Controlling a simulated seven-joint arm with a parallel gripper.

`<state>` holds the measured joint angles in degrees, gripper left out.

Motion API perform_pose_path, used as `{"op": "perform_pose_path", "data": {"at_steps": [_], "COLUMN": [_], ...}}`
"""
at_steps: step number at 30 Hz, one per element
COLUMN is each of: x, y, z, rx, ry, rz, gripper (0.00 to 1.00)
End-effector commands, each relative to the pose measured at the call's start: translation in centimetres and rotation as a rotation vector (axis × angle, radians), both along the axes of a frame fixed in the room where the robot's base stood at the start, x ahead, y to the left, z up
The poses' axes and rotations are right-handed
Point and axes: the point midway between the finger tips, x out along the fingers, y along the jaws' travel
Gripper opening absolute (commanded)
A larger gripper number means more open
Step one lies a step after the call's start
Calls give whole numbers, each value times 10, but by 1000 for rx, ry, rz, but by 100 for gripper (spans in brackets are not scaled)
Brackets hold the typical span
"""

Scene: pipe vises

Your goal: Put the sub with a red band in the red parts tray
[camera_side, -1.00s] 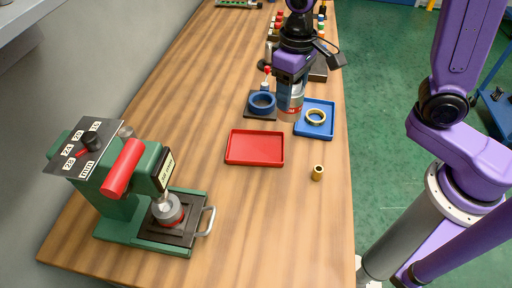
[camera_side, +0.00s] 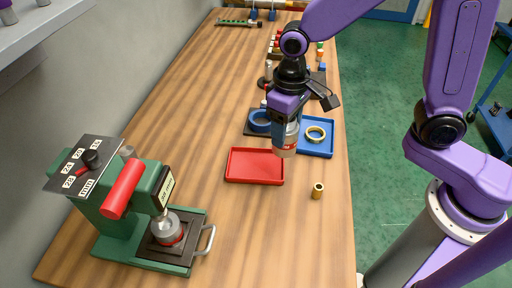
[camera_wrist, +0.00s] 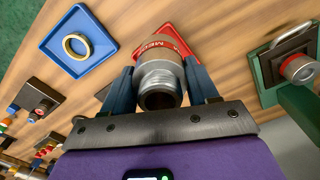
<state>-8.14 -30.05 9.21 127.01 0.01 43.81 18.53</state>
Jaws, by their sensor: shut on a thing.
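My gripper (camera_side: 285,128) is shut on a grey metal sub with a red band (camera_side: 286,142), held in the air. In the side view it appears between the red and blue trays. In the wrist view, the sub (camera_wrist: 159,82) sits between the two fingers, its threaded open end toward the camera and its red, lettered band (camera_wrist: 160,46) beyond. The red parts tray (camera_side: 255,166) lies empty on the bench, just left of and nearer than the held sub in the side view.
A blue tray (camera_side: 318,149) holds a brass ring (camera_side: 315,134). A blue ring (camera_side: 260,121) sits on a dark plate. A small brass fitting (camera_side: 318,191) stands right of the red tray. A green press (camera_side: 128,215) at front left has a grey part with a red band in it.

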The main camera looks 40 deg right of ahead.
Motion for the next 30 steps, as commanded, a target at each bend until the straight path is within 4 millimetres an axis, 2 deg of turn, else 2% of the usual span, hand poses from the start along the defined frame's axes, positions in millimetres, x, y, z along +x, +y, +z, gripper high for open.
{"op": "perform_pose_path", "data": {"at_steps": [4,15,23,30], "x": [22,53,62,64], "y": [11,28,33,34], "z": [-11,-55,-67,-96], "rx": [0,0,0,0], "ry": [0,0,-1,1], "rz": [-1,-1,-1,-1], "gripper": [22,22,22,22]}}
